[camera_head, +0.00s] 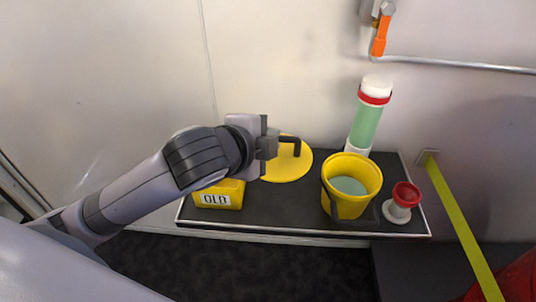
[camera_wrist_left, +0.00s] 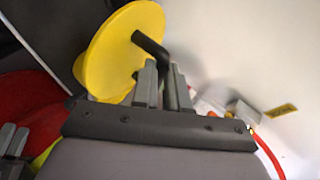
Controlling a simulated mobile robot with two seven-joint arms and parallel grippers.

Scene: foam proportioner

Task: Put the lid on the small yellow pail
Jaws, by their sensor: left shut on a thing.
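The lid (camera_head: 288,168) is a flat yellow disc with a black bent handle. My left gripper (camera_head: 282,146) is shut on that handle, left of the pail in the head view. The left wrist view shows the lid (camera_wrist_left: 122,45) beyond the fingertips (camera_wrist_left: 165,82), with the handle between them. I cannot tell whether the lid touches the shelf. The small yellow pail (camera_head: 335,203) stands upright and open on the dark shelf, with pale blue-green contents and a dark bail hanging at its front. The lid is apart from it.
A yellow container marked OLD (camera_head: 220,193) sits at the shelf's left, below my left wrist. A green cylinder with a white top (camera_head: 364,126) stands behind the pail. A red-and-white knob-like piece (camera_head: 402,204) is right of it. The dark shelf (camera_head: 285,207) is bare between container and pail.

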